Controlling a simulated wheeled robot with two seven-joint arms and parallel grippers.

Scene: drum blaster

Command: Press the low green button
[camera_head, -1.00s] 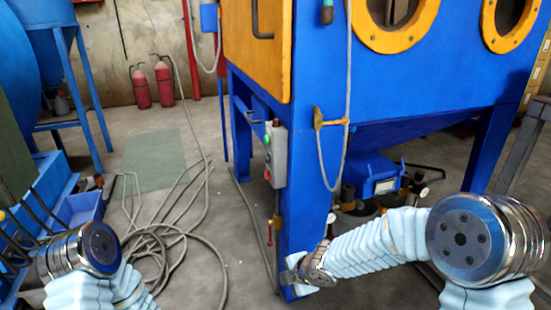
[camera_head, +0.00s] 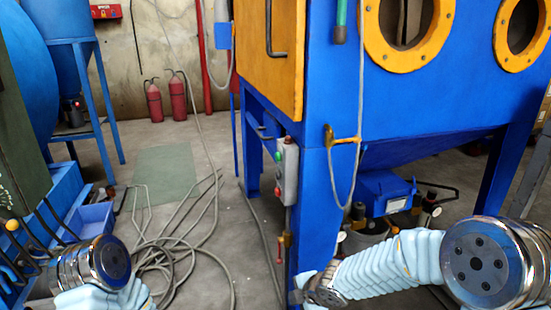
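A grey control box (camera_head: 288,170) is fixed to the front left leg of the blue blasting cabinet. A small green button (camera_head: 278,156) is on its left-facing side, with a red button (camera_head: 278,190) below it. My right arm comes in from the right, and its wrist end with the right gripper (camera_head: 300,296) is at the bottom edge, in front of the cabinet leg and well below the control box. Its fingers are too small and cut off to read.
The blue cabinet (camera_head: 450,110) with its orange door (camera_head: 268,60) fills the right side. Grey hoses (camera_head: 185,255) lie coiled on the floor left of the leg. A blue tray (camera_head: 92,222) is at left. Red fire extinguishers (camera_head: 176,97) stand by the back wall.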

